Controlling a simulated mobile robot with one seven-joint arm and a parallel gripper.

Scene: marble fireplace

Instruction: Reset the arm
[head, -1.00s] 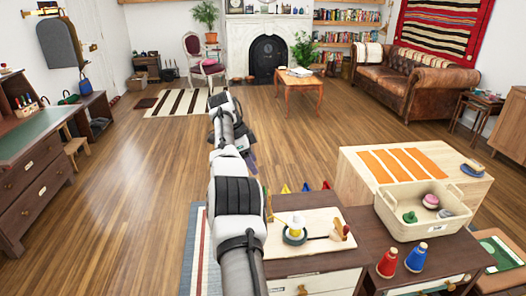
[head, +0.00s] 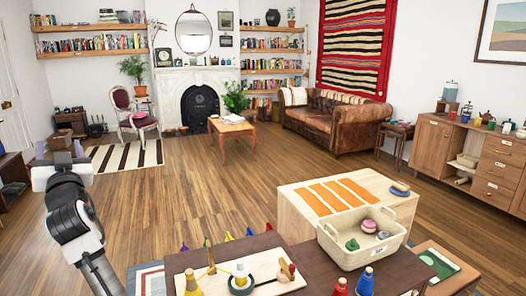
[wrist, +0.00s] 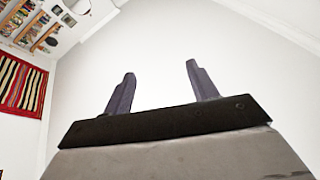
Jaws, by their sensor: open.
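My arm (head: 75,215) rises at the left side of the head view, over the floor and left of the dark brown table. My gripper (wrist: 160,70) shows in the wrist view with its two dark fingers wide apart. Nothing is between the fingers, and a plain pale wall or ceiling lies behind them.
The dark table (head: 315,262) in front bears a cream board (head: 205,268) with small toys. A cream basket (head: 345,257) holds several rounded pieces, beside a pale wooden box (head: 300,212). The wooden floor (head: 215,185) beyond is mostly clear.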

